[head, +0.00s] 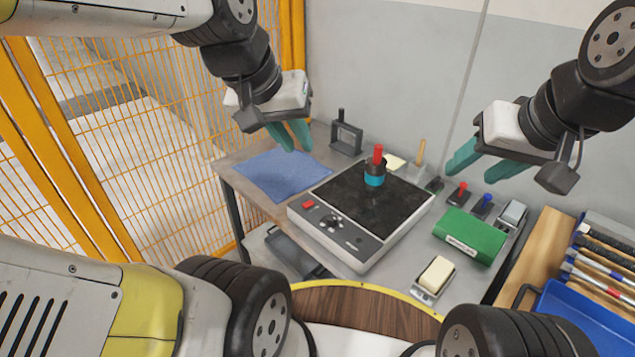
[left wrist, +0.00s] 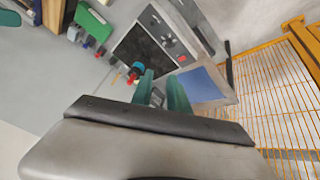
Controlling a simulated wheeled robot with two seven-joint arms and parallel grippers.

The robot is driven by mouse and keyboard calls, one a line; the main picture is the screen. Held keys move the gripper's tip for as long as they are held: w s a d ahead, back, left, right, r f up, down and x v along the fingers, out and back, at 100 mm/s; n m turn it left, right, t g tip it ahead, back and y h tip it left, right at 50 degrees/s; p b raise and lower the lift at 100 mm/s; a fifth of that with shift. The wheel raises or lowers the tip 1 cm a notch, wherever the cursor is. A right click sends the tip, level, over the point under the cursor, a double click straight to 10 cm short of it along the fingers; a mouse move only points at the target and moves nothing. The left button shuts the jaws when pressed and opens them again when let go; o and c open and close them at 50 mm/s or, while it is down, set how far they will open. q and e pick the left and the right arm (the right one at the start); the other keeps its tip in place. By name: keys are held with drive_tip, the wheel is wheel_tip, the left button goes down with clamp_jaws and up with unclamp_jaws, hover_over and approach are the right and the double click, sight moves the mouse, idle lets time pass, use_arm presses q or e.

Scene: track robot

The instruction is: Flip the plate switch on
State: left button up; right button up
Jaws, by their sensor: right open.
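The plate (head: 365,200) is a white box with a black top on the grey table, and it also shows in the left wrist view (left wrist: 143,42). Its front panel has a small red switch (head: 308,204) at the left end, beside a dark knob (head: 334,222). The red switch also shows in the left wrist view (left wrist: 182,58). I cannot tell its on or off position. My left gripper (head: 296,138) is open and empty, above the table's back left near the blue cloth. My right gripper (head: 482,166) is open and empty, above the table's back right.
A teal and black object with a red top (head: 375,168) stands on the black top. A blue cloth (head: 282,174) lies left of the plate. A green box (head: 469,236), a butter-coloured block (head: 437,273) and small levers (head: 459,193) stand right. Yellow fencing (head: 130,120) borders the left.

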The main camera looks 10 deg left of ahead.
use_arm(q)
drive_tip(key=w+n, duration=0.1)
drive_tip(key=w, duration=0.1)
drive_tip(key=w+f+n+g, duration=0.1)
drive_tip(key=w, duration=0.3)
drive_tip(key=shift+w+a+f+n+g, duration=0.15)
drive_tip(key=shift+a+f+n+g, duration=0.1)
drive_tip(key=shift+a+n+g, duration=0.15)
clamp_jaws()
drive_tip(key=w+a+f+n+g+y, duration=0.2)
drive_tip(key=w+f+n+g, duration=0.3)
drive_tip(key=w+f, duration=1.1)
drive_tip(key=shift+a+n+y, duration=0.25)
drive_tip(key=shift+n+y, duration=0.25)
drive_tip(key=shift+n, duration=1.1)
drive_tip(key=shift+w+f, duration=0.1)
